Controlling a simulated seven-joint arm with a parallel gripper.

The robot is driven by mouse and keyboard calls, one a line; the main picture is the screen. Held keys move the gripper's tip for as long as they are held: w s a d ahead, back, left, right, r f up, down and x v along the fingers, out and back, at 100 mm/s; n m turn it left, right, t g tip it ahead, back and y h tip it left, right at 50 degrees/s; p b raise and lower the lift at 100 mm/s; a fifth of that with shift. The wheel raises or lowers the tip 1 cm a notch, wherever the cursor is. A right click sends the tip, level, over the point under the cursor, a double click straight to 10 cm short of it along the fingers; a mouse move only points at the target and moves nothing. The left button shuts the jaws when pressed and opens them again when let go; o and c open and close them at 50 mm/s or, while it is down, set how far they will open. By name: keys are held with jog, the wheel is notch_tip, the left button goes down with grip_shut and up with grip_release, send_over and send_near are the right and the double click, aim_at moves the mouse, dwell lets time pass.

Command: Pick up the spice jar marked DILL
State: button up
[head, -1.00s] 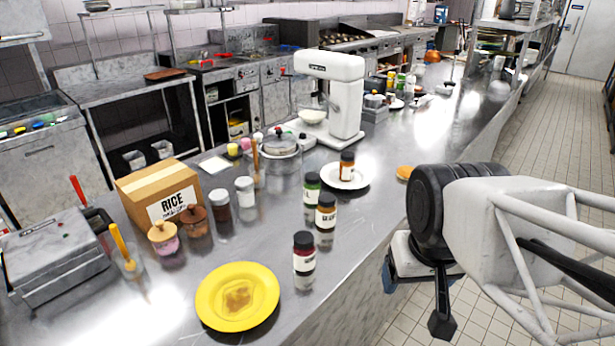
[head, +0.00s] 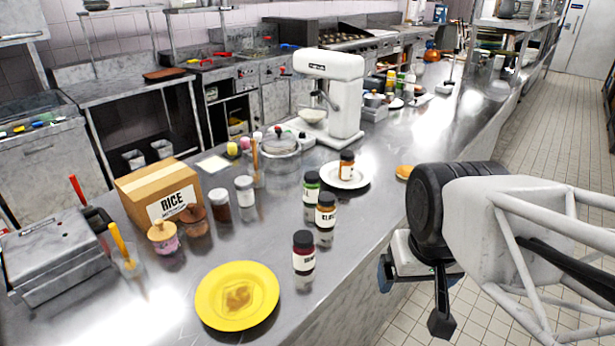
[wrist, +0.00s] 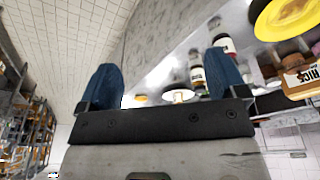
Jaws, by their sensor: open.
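Several spice jars stand upright on the steel counter, their labels too small to read surely, so I cannot tell which is marked DILL. A green-topped jar (head: 311,187) stands behind a brown jar (head: 325,213). A dark red jar (head: 303,252) is nearest, and an orange-brown jar (head: 346,165) stands on a white plate (head: 358,183). My gripper (wrist: 163,85) has two blue fingers spread wide with nothing between them. In the head view it is partly hidden by my arm, off the counter's right edge, right of the jars and apart from them.
A yellow plate (head: 210,307) with food lies at the front. A RICE box (head: 135,187), shakers (head: 245,190) and lidded pots (head: 164,240) stand left of the jars. A white mixer (head: 345,95) stands behind. The counter strip between jars and right edge is clear.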

jog(key=shift+r, duration=0.1)
jog(key=w+v, duration=0.1)
jog(key=v, duration=0.3)
jog(key=w+a+r+m+g+y, duration=0.1)
jog(key=w+a+r+m+y, duration=0.15)
jog(key=w, duration=0.65)
jog(key=w+a+r+m+g+y, duration=0.15)
jog(key=w+m, duration=0.25)
jog(key=w, duration=0.4)
jog(key=w+a+r+m+y, duration=0.1)
jog(key=w+a+m+y, duration=0.2)
jog(key=w, duration=0.6)
jog(key=w+d+f+m+y, duration=0.1)
jog(key=w+f+m+y, duration=0.2)
jog(key=w, duration=0.9)
jog(key=w+d+f+m+y, duration=0.1)
jog(key=w+m+y, duration=0.4)
jog(key=w, duration=0.8)
jog(key=shift+m+h, duration=0.35)
jog(key=shift+h, duration=0.35)
jog(key=f, duration=2)
jog(key=shift+d+f, duration=0.25)
jog(key=shift+f, duration=0.05)
jog(key=shift+a, duration=0.1)
